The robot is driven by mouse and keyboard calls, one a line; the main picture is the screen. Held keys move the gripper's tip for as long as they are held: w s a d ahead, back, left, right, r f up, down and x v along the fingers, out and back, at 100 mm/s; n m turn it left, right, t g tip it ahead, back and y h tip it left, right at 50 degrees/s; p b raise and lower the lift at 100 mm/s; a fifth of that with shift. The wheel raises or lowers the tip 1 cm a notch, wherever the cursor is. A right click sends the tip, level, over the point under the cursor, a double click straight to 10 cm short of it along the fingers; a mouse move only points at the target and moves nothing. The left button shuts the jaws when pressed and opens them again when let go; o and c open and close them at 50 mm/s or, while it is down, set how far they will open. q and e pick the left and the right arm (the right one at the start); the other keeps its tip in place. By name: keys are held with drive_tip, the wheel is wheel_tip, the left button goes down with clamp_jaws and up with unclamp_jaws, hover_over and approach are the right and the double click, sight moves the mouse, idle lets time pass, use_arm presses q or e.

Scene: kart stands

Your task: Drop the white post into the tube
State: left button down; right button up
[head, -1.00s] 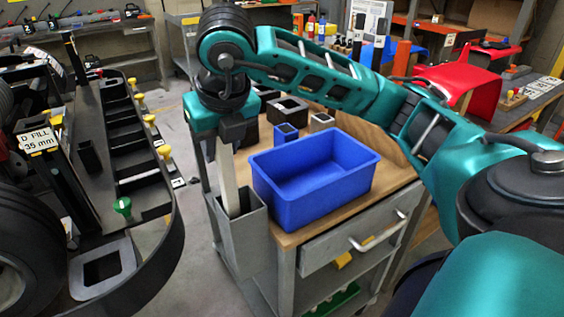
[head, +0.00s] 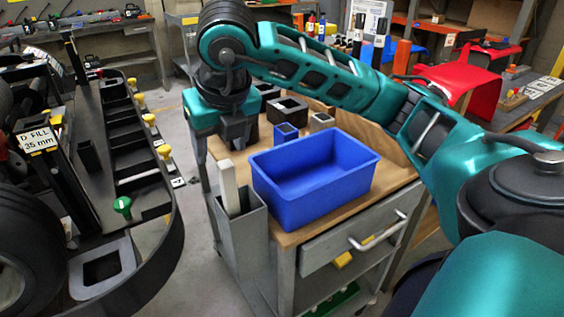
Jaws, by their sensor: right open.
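The white post (head: 228,186) stands in the grey square tube (head: 240,240) on the cart's left side. Its lower part is hidden inside the tube and its top sticks out above the rim, leaning slightly. My right gripper (head: 222,150) is just above the post's top, pointing down with its fingers apart. It is open and holds nothing. My left gripper is not in view.
A blue bin (head: 315,180) sits on the cart's wooden top (head: 392,178), right of the tube. Small open blocks, black (head: 287,108), blue (head: 285,132) and grey (head: 321,122), stand behind it. A dark kart frame (head: 160,215) curves along the left.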

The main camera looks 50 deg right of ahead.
drive_tip(key=p+v, duration=0.3)
drive_tip(key=v, duration=0.9)
drive_tip(key=shift+s, duration=0.1)
